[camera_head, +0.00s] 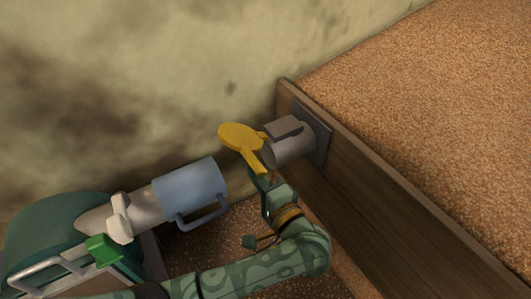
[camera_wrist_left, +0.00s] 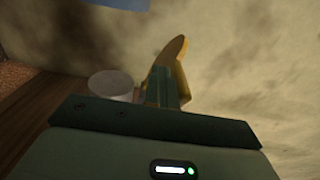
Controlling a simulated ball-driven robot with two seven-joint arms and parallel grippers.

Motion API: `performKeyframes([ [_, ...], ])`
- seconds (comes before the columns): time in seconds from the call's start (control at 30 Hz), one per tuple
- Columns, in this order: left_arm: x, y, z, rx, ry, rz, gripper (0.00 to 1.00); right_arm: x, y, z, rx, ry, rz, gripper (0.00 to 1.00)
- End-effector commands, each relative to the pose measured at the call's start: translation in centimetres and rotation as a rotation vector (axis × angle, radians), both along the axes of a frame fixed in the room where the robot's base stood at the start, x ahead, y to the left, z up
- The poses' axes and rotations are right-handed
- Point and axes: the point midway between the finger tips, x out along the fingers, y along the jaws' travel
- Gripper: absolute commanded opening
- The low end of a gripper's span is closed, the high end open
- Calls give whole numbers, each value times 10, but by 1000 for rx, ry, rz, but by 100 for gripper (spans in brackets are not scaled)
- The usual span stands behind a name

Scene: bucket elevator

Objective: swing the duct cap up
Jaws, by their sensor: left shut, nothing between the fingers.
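The yellow duct cap (camera_head: 240,136) is a flat disc with a tab pointing down. It sits at the left end of a short grey duct (camera_head: 291,149) on the wooden wall, tilted and largely clear of the duct's end. My left gripper (camera_head: 260,176) is shut and empty just below the cap's tab; whether they touch is unclear. In the left wrist view, the yellow cap (camera_wrist_left: 177,62) stands nearly edge-on beyond my gripper fingers (camera_wrist_left: 162,85). The pale round duct end (camera_wrist_left: 111,84) is to their left, partly hidden. My right gripper is out of view.
A blue-grey cylinder (camera_head: 190,188) with a handle is on a pipe from the green machine (camera_head: 55,235) at lower left, facing the duct. The wooden wall (camera_head: 390,205) holds back brown grain (camera_head: 440,90). A stained wall (camera_head: 130,80) is behind.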

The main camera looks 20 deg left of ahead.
Motion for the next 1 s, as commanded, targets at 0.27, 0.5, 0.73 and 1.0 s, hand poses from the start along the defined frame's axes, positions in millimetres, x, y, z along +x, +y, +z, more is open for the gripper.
performKeyframes([
  [0.27,2,-5,21,0,-3,2,0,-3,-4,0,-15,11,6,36],
  [0.5,3,-8,35,0,-2,5,0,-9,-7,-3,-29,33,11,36],
  [0.73,3,-10,42,1,-1,7,0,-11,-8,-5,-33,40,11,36],
  [1.0,-12,-25,41,-2,1,7,0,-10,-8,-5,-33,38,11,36],
])
